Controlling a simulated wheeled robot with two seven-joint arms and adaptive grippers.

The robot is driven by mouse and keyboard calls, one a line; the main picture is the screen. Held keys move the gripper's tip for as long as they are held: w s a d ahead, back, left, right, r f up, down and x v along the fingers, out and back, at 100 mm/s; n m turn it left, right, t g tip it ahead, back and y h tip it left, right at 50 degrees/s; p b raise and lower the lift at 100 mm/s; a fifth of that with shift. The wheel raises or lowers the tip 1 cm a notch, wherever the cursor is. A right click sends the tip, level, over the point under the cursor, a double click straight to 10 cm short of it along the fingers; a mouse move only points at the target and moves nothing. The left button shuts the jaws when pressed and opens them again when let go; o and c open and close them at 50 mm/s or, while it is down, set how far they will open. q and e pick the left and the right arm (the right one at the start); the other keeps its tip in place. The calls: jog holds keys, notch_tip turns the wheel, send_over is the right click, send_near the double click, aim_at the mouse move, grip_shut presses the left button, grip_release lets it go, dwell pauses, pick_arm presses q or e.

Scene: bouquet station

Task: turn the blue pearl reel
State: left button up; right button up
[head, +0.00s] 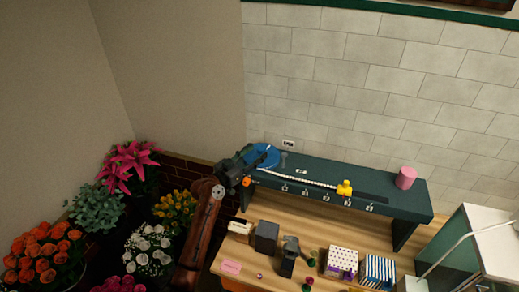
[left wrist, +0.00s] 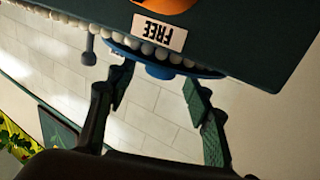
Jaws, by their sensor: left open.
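The blue pearl reel (head: 266,155) sits at the left end of a dark green raised shelf (head: 318,176). A string of white pearls (head: 305,180) runs from it along the shelf to a yellow piece (head: 344,188). My left gripper (head: 240,170) is at the shelf's left end, close beside the reel and partly covering it. In the left wrist view my left gripper (left wrist: 157,82) is open, its fingers apart on either side of the blue reel's lower part (left wrist: 163,72). No contact can be made out. My right gripper is not in view.
An upside-down FREE label (left wrist: 160,32) shows near the reel. A pink cylinder (head: 406,178) stands at the shelf's right end. Dark blocks (head: 266,237) and patterned boxes (head: 342,260) stand on the wooden table below. Flowers (head: 130,165) fill the left side.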

pick_arm(q)
jog(key=shift+w+d, duration=0.4)
jog(key=shift+w, duration=0.15)
jog(key=shift+w+d+f, duration=0.1)
jog(key=shift+w+d, duration=0.1)
jog(key=shift+w, duration=0.1)
jog(key=shift+w+d, duration=0.1)
jog(key=shift+d, duration=0.1)
jog(key=c, duration=1.2)
grip_shut()
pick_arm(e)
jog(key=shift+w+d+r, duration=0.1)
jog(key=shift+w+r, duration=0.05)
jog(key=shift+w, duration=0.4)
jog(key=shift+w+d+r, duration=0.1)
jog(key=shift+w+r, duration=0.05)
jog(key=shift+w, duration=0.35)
